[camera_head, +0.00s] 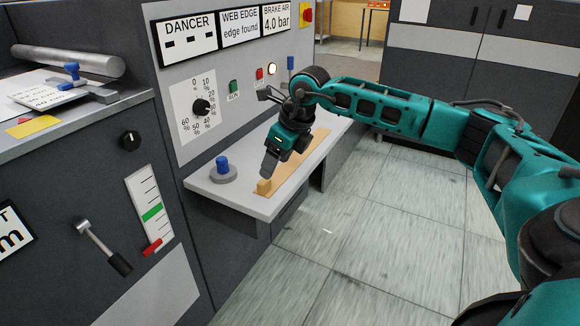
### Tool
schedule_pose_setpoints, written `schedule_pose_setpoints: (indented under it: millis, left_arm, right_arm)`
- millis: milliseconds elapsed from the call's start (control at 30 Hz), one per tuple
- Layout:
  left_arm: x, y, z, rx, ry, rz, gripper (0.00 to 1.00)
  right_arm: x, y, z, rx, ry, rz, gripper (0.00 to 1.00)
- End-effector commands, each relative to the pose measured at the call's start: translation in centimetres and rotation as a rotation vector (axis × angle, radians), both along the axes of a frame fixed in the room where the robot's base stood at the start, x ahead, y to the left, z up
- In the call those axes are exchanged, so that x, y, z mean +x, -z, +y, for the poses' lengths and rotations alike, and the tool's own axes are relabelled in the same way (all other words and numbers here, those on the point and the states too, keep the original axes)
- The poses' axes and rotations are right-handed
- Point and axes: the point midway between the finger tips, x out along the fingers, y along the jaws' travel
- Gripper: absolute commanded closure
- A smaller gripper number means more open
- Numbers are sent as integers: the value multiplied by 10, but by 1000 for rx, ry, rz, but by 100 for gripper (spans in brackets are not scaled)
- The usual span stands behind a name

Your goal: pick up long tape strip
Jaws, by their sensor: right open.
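The long tape strip (302,170) is a flat tan band lying lengthwise on the light grey shelf (233,202) of the machine. A small raised tan piece (264,187) stands at its near end. My right gripper (269,166) reaches in from the right, pointing down over the strip's near left side, close to the raised piece. It is open, though its fingers are seen nearly edge-on. Nothing shows between them. Whether the fingertips touch the strip cannot be told. The gripper and wrist hide part of the strip's left edge. My left gripper is out of view.
A blue knob on a grey base (222,168) stands on the shelf left of the strip. The control panel with a dial (201,106) and buttons rises behind. A lever (105,246) juts from the left cabinet. Open tiled floor (390,235) lies right of the shelf.

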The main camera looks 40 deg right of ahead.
Motion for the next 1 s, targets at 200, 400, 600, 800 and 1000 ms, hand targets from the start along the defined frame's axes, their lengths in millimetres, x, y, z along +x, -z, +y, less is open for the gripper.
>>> schedule_pose_setpoints:
  millis: [200,400,600,800,1000]
  left_arm:
    - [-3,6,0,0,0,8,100]
    - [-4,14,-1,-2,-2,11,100]
    - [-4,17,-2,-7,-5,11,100]
    - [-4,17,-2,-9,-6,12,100]
    - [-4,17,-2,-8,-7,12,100]
  right_arm:
    - [7,18,3,2,1,0,34]
    - [19,44,6,2,0,1,34]
    - [27,63,9,3,0,-1,34]
    - [28,64,9,3,0,-1,34]
    - [28,64,9,3,0,-1,47]
